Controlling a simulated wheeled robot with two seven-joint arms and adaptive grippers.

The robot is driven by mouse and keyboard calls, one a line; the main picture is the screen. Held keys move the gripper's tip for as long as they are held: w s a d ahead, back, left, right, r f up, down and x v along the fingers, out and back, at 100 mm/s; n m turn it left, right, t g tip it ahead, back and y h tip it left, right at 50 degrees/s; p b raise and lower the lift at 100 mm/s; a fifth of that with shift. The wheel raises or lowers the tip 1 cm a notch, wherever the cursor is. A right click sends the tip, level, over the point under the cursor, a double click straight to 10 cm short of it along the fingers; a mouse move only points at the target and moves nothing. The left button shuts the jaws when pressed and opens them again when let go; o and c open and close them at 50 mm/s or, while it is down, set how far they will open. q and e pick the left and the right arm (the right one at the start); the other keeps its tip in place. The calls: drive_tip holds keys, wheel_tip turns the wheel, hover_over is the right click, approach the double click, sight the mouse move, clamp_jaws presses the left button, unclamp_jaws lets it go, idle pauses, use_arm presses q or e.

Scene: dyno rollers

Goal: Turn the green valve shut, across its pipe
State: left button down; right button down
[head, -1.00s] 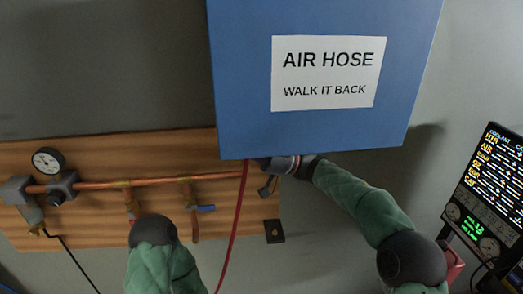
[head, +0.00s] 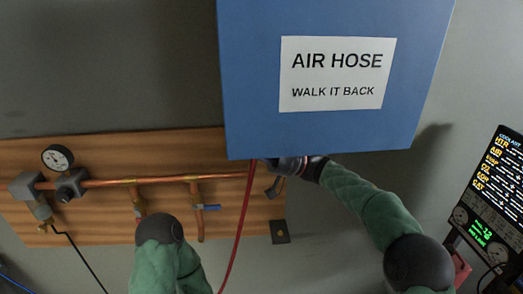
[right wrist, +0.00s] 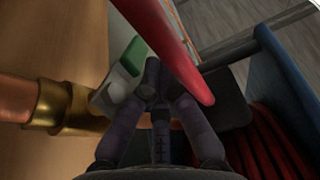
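A green handle (right wrist: 133,55) on a pale grey lever shows in the right wrist view, just beyond my fingertips; this looks like the green valve. A brass fitting (right wrist: 55,105) on the copper pipe is to its left. My right gripper (right wrist: 166,85) has its fingers drawn together by the lever; a red hose crosses over them. I cannot tell whether anything is between the tips. In the head view the right gripper (head: 290,165) is partly hidden under the blue box, and the green handle cannot be made out. My left arm stands low left; its gripper is hidden.
The blue AIR HOSE box (head: 330,135) overhangs the right end of the copper pipe (head: 110,182). The red hose (head: 240,215) hangs from it. A blue-handled valve (head: 210,207) and a gauge (head: 57,158) are on the wooden board (head: 90,230). A screen panel (head: 490,195) stands right.

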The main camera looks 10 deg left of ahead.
drive_tip(key=v, duration=1.2)
